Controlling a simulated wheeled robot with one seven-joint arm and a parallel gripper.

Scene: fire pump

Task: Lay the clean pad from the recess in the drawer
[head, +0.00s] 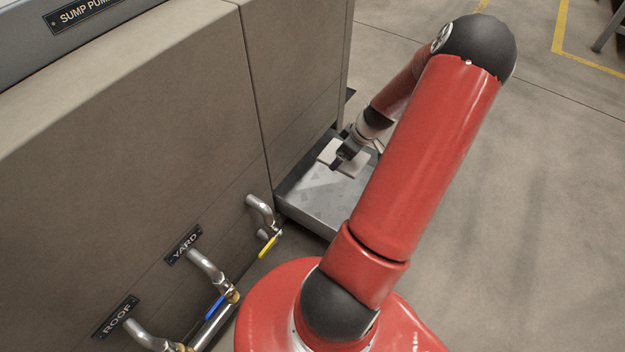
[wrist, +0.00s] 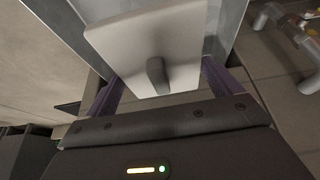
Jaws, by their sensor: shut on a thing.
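A pale, flat, square pad (head: 330,153) is at my gripper (head: 348,152), above the grey metal drawer (head: 318,203) at the cabinet's foot. In the wrist view the pad (wrist: 130,45) fills the upper middle, tilted, with a dark grey grip (wrist: 157,76) on its near face. My gripper's purple fingers (wrist: 162,82) stand at either side and their tips are hidden by the pad. My gripper is shut on the pad. In the head view the right part of the drawer is hidden by my arm. I cannot tell whether the pad touches the drawer floor.
A tall beige cabinet (head: 140,130) stands to the left of the drawer. Pipes with a yellow lever (head: 268,246) and a blue lever (head: 215,307) stick out from its front, near the drawer. The concrete floor (head: 540,200) to the right is clear.

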